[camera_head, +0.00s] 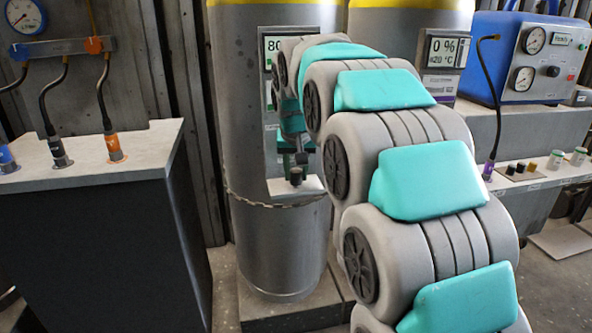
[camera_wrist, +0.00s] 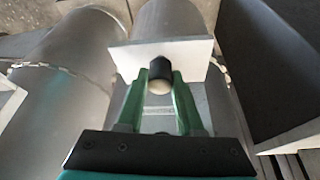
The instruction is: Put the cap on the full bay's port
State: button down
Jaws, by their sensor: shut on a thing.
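My gripper (camera_wrist: 161,78) has its two green fingers shut on a small round cap (camera_wrist: 159,87), pale at its near end. A black cylindrical part (camera_wrist: 160,67) is between the fingertips; I cannot tell whether it belongs to the cap or to the port. In the head view my gripper (camera_head: 296,158) is at the left steel cylinder (camera_head: 240,130), just above a pale ledge (camera_head: 312,184). A dark stub (camera_head: 296,175) shows there below the fingers. The left display (camera_head: 271,42) begins with 8, partly hidden by my arm. The right display (camera_head: 446,50) reads 0 %.
A dark cabinet (camera_head: 90,235) with hoses on its top stands at the left. At the right, a blue gauge box (camera_head: 525,58) stands above a bench (camera_head: 545,178) with several small fittings. A chain (camera_head: 272,203) runs around the left cylinder. My arm hides much of the middle.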

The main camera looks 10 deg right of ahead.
jog(key=shift+f, duration=0.45)
jog(key=shift+c, duration=2.3)
grip_release()
jog(key=v, duration=0.8)
jog(key=shift+b, duration=0.3)
jog(key=s+f+g, duration=0.2)
jog(key=s+f, duration=0.5)
jog(key=s, duration=0.6)
jog(key=s+f+n+g, duration=0.1)
jog(key=s+f+g, duration=0.1)
jog(key=s+f, duration=0.6)
jog(key=s+f+n+g, duration=0.1)
jog(key=s+f, duration=0.6)
jog(key=s, duration=1.2)
jog(key=shift+d+f+g+y, duration=0.3)
jog(key=shift+g+y, duration=0.1)
jog(key=shift+g, duration=0.3)
